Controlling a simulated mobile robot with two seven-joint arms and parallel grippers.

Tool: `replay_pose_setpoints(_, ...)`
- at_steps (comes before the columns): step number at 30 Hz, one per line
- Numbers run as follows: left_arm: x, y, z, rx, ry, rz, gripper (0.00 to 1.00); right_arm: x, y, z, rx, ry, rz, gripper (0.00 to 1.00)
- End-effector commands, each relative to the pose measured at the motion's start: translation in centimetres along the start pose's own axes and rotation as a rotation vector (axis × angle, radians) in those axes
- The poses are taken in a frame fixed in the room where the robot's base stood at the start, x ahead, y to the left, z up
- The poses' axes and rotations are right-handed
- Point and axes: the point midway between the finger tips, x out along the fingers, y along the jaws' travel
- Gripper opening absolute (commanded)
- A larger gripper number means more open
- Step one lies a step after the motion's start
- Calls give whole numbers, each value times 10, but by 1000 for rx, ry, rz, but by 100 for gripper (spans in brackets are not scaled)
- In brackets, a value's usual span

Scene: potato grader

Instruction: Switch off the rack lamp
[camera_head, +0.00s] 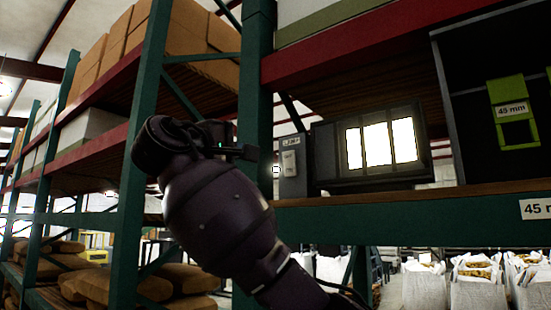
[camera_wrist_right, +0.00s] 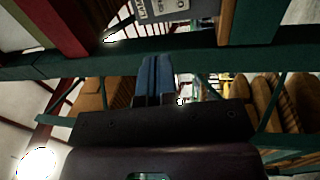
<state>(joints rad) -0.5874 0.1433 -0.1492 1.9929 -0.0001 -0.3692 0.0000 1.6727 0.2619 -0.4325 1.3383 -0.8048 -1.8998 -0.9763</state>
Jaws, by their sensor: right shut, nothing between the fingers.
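The rack lamp (camera_head: 380,144) stands on a shelf of the rack, and its barred face glows bright white. A grey switch box (camera_head: 291,166) with a small label and a pale switch plate is fixed left of the lamp. In the right wrist view the switch box (camera_wrist_right: 163,8) shows at the top edge, partly cut off. My right gripper (camera_head: 252,152) is left of the switch box and apart from it in the picture. Its blue fingers (camera_wrist_right: 155,78) are shut with nothing between them. My left gripper is not in view.
A green rack upright (camera_head: 257,60) stands behind my right gripper. A green beam (camera_head: 420,217) runs below the lamp shelf. A dark unit with a green 45 mm tag (camera_head: 512,110) stands right of the lamp. White sacks (camera_head: 478,285) stand below, at right.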

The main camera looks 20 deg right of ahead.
Motion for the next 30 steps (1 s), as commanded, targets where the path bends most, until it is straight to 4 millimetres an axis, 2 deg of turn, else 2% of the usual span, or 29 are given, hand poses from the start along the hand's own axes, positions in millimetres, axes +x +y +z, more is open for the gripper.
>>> replay_pose_setpoints(6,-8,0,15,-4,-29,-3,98,0,-1,0,-30,0,-4,0)
replay_pose_setpoints(13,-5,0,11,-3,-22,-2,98,1,-1,0,-28,0,-3,0)
replay_pose_setpoints(17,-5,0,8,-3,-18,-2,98,7,0,0,-28,-1,-4,0)
replay_pose_setpoints(23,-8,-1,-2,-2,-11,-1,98,36,1,0,-30,-3,-5,0)
replay_pose_setpoints(30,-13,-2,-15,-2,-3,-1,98,78,1,0,-29,-2,-4,0)
